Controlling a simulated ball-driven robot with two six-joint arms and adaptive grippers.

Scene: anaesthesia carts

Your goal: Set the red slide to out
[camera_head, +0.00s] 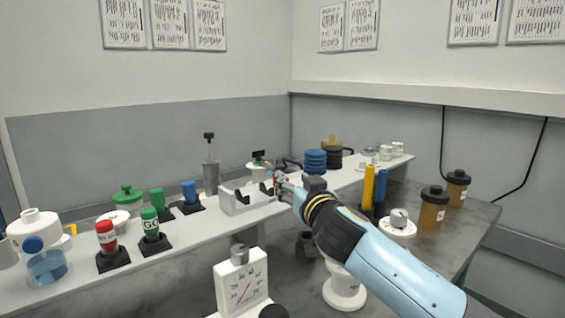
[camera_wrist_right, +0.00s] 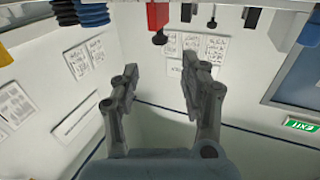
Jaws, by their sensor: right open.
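A small red part (camera_head: 275,180), which looks like the red slide, shows just beyond my right gripper (camera_head: 280,186), largely hidden by it. It sits at the right end of a white block on the shelf. In the right wrist view a red block (camera_wrist_right: 157,14) with a black knob (camera_wrist_right: 159,38) below it stands at the top edge, beyond the fingertips. My right gripper (camera_wrist_right: 162,72) is open there, with nothing between its fingers. I cannot tell how far the slide is set. My left gripper is not in view.
The white block (camera_head: 233,205) with black clips stands left of my right gripper. Red (camera_head: 106,236) and green (camera_head: 150,224) capped holders stand on the left. Yellow (camera_head: 368,187) and blue posts and brown bottles (camera_head: 433,208) stand on the right.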

